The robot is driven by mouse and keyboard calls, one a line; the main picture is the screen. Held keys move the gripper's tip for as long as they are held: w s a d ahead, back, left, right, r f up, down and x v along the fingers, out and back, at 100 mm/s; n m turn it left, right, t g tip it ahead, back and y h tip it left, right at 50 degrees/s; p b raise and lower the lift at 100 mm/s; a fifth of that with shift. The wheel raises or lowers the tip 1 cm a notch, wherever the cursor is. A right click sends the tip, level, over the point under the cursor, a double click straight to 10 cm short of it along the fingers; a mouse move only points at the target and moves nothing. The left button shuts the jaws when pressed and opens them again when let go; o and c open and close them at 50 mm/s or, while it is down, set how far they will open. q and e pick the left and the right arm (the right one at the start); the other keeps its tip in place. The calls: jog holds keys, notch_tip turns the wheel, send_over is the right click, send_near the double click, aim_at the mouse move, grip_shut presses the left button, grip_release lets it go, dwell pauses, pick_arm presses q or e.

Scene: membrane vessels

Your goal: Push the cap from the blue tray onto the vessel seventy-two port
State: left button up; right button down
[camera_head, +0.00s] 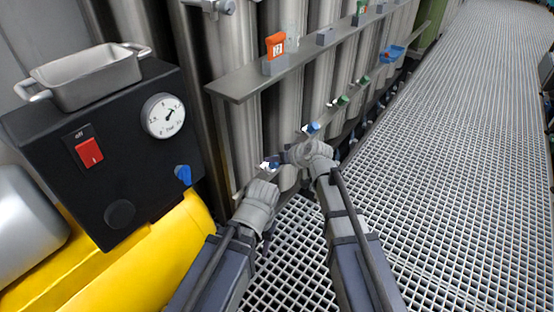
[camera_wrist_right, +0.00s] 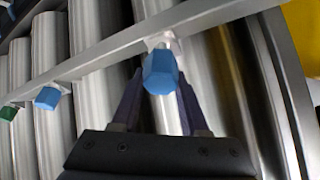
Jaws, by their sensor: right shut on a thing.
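A blue hexagonal cap (camera_wrist_right: 160,73) sits between the fingers of my right gripper (camera_wrist_right: 160,90) in the right wrist view. Its far end meets a pale port fitting (camera_wrist_right: 160,42) on the metal rail; I cannot tell whether it is fully seated. In the head view my right gripper (camera_head: 283,157) is at the near end of the lower rail, and the cap is mostly hidden there. My left gripper (camera_head: 258,195) is just below and left of it; its fingers are not clear. A blue tray (camera_head: 396,52) sits farther along the vessels.
Other ports along the rail carry a blue cap (camera_head: 312,127) and green caps (camera_head: 343,100). An orange tag (camera_head: 276,45) stands on the upper shelf (camera_head: 238,88). A black box (camera_head: 110,150) with gauge and switch is at left. Open grating floor (camera_head: 450,180) lies right.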

jog(key=shift+w+a+f+b, duration=0.2)
jog(key=shift+f+b, duration=0.25)
jog(key=shift+f, duration=0.05)
jog(key=shift+w+a+f+b, duration=0.15)
jog(key=shift+a+f+b, duration=0.05)
jog(key=shift+f+b, duration=0.25)
jog(key=shift+c, duration=1.7)
grip_release()
jog(key=shift+r, duration=0.1)
jog(key=p+v, duration=0.5)
jog(key=v, duration=0.2)
jog(key=shift+s+r, duration=0.2)
jog(key=shift+s, duration=0.05)
jog(key=shift+s+d, duration=0.1)
